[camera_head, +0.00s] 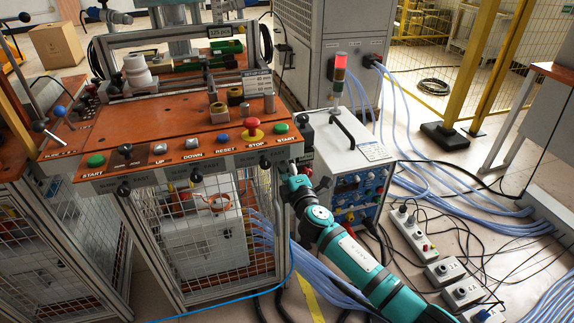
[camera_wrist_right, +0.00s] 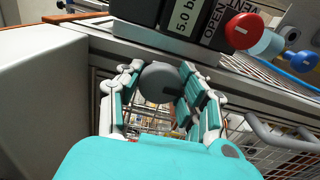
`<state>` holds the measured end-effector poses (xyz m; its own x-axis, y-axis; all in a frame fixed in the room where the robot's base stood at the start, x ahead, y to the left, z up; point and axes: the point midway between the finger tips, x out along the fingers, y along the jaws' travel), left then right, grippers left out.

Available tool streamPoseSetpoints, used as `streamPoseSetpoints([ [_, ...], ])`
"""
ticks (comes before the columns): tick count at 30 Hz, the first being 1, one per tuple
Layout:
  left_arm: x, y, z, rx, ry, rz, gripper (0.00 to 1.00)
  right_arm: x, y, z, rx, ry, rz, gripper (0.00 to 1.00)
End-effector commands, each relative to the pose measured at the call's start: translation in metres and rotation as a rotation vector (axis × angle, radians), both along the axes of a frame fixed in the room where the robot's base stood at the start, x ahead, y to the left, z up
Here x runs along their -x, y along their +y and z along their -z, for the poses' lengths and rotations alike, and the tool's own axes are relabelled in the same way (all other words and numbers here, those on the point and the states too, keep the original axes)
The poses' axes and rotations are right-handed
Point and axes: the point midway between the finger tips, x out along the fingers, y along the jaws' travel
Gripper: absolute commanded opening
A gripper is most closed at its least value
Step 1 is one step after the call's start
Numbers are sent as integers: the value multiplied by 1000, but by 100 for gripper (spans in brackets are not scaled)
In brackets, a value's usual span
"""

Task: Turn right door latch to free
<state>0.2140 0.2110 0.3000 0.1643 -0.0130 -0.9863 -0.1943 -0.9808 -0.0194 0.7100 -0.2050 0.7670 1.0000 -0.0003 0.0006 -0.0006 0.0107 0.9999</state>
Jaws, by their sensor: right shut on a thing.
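The right door latch is a dark round knob (camera_wrist_right: 162,84) under the front beam of the bench. In the right wrist view it sits between the two fingers of my right gripper (camera_wrist_right: 160,74), which is shut on it. In the head view my right gripper (camera_head: 290,176) is at the bench's front right corner, below the green START button; the fingers and the held latch are small and mostly hidden there. The wire mesh door (camera_head: 202,240) is under the beam and looks closed. The latch's exact angle cannot be read. My left gripper is not in view.
A control panel with a red STOP button (camera_head: 253,131) lies above the beam. A box with a red knob (camera_wrist_right: 243,30) is just above the gripper. A generator cabinet (camera_head: 358,188) stands close to the right. Blue hoses (camera_head: 440,203) and power sockets (camera_head: 409,228) lie on the floor.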

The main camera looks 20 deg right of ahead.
Motion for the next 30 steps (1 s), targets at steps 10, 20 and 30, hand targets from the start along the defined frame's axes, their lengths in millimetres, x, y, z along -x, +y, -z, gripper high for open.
streamPoseSetpoints([
  [10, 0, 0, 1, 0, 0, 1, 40, 1, 1, 4, 8, 5, -2, 4],
  [20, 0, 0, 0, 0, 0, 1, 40, 0, 1, 2, 5, 3, -1, 62],
  [30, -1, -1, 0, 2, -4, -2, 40, 15, 0, 2, 4, 2, -1, 62],
])
